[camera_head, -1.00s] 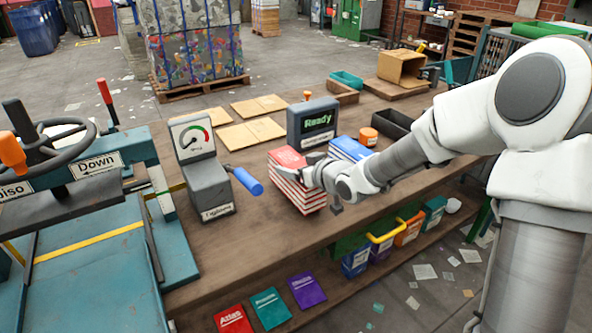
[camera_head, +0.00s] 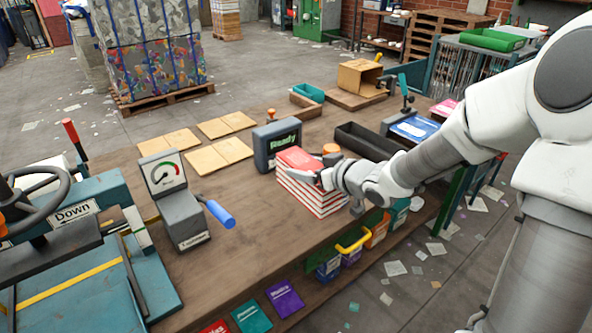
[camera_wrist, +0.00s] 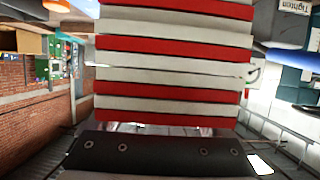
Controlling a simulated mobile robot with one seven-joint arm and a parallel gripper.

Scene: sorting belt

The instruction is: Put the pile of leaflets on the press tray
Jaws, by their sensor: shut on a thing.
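My gripper (camera_head: 326,180) is shut on the near side of a red-and-white layered pile of leaflets (camera_head: 312,192), at the right part of the workbench. In the wrist view the edges of the pile (camera_wrist: 172,65) fill the middle, close in front of my gripper (camera_wrist: 160,128). I cannot tell whether the pile touches the bench. The teal press, with a wheel and a "Down" label (camera_head: 73,214), stands at the left. Its flat teal bed (camera_head: 85,310), crossed by a yellow line, is partly cut off by the picture's edge.
A grey gauge box (camera_head: 184,222) with a blue handle (camera_head: 220,213) stands between pile and press. A "Ready" display (camera_head: 277,147) and a black tray (camera_head: 368,141) are near the pile. Flat cardboard sheets (camera_head: 218,155) lie behind. The bench front is mostly clear.

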